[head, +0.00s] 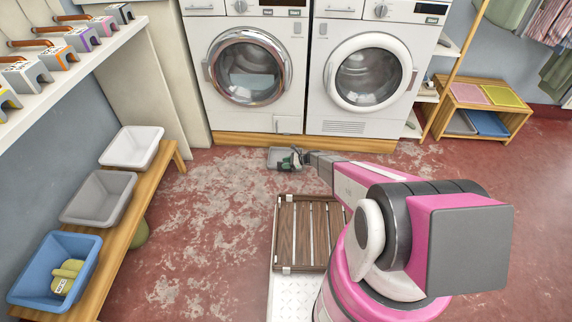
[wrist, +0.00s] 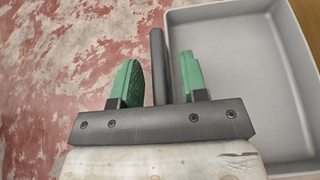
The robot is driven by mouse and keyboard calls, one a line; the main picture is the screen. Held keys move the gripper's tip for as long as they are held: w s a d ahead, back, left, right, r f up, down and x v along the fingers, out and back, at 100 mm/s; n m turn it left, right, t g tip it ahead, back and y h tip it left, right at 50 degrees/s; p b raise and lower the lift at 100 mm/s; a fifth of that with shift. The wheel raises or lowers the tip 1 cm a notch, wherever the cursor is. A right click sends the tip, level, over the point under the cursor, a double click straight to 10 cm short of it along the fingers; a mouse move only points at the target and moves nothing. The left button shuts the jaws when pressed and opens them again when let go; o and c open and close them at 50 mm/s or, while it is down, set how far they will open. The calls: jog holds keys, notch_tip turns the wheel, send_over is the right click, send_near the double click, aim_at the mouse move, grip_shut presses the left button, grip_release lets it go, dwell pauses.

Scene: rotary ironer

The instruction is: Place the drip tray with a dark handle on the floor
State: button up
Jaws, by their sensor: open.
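The grey drip tray (head: 274,154) appears to sit flat on the red floor, just in front of the wooden plinth under the left machine. In the wrist view the empty tray (wrist: 243,92) fills the right side. Its dark handle (wrist: 158,50) sticks out between the green fingers of my gripper (wrist: 157,72). The fingers are open, with a gap on both sides of the handle. In the head view my gripper (head: 297,157) is low, at the tray's right side, and hides part of it.
A wooden bench (head: 123,232) on the left holds white, grey and blue tubs. Two front-loading machines (head: 249,112) stand behind the tray. A low shelf unit (head: 458,120) is at the back right.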

jog(key=shift+d+r, duration=0.15)
jog(key=shift+r, duration=0.1)
jog(key=v, duration=1.1)
jog(key=s+d+r+n+h, duration=0.4)
jog(key=s+r+n, duration=0.2)
jog(key=s+r, duration=0.5)
jog(key=s+d+r+n+h, duration=0.4)
jog(key=s+r, duration=0.7)
jog(key=r, duration=0.7)
jog(key=s+d+r+n+h, duration=0.5)
jog(key=s+r+n, duration=0.3)
jog(key=s+r, duration=0.3)
notch_tip(320, 180, up, 5)
jog(key=shift+s+f, duration=0.15)
jog(key=shift+s, duration=0.2)
jog(key=shift+c, duration=0.4)
